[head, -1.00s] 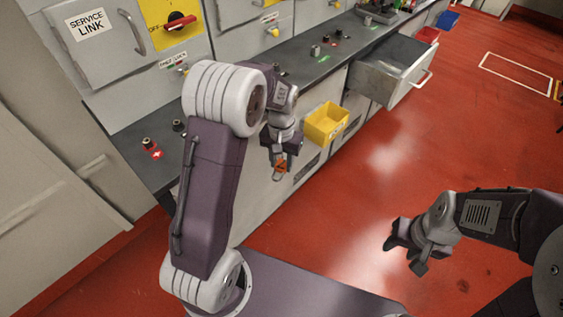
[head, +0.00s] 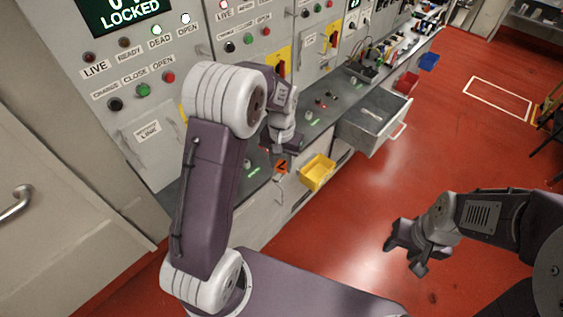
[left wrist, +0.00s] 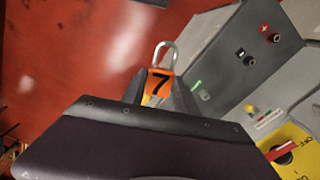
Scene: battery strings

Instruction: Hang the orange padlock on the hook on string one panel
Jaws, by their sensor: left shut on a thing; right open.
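The orange padlock (head: 282,166) hangs in my left gripper (head: 280,153) in the head view, in front of the bench edge. In the left wrist view the padlock (left wrist: 160,86) shows a black 7, with its silver shackle pointing away from the gripper (left wrist: 160,98). The left gripper is shut on its body. A yellow switch plate (left wrist: 296,150) with a red handle is at the lower right there. I cannot make out the hook; my left arm covers part of the nearest panel. My right gripper (head: 405,258) is open and empty above the floor.
A grey bench (head: 325,120) runs along the panels. An open grey drawer (head: 372,125) and a yellow bin (head: 317,172) stick out from its front. The panel display (head: 122,12) reads LOCKED.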

